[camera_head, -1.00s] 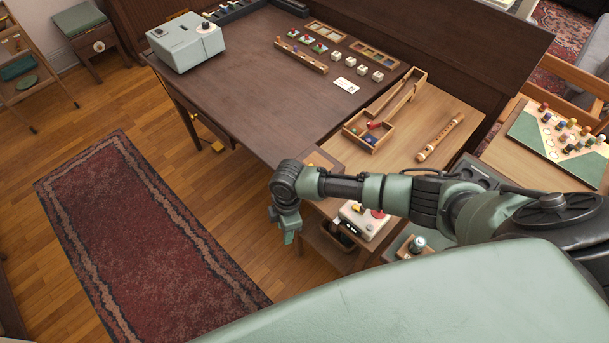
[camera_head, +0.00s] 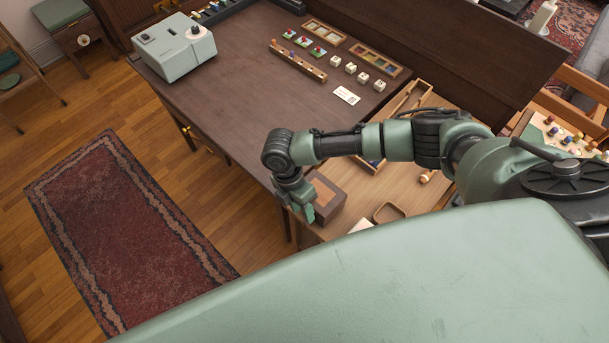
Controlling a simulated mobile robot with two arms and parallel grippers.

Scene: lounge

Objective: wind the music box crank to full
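A small brown wooden box (camera_head: 327,194) with a paler top panel sits at the near left corner of the light wood side table. It may be the music box, but I see no crank on it, and my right gripper covers part of its left side. My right gripper (camera_head: 302,211) hangs downward from the wrist, overlapping the box's left edge in the view. I cannot tell whether it touches the box or whether its fingers are apart. My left gripper is not in view.
A dark table (camera_head: 262,75) holds a grey-green device (camera_head: 174,51), a white card (camera_head: 347,95) and several small blocks and trays. A wooden divided tray (camera_head: 405,101) lies on the side table (camera_head: 400,180). A red rug (camera_head: 125,230) lies on open floor at left.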

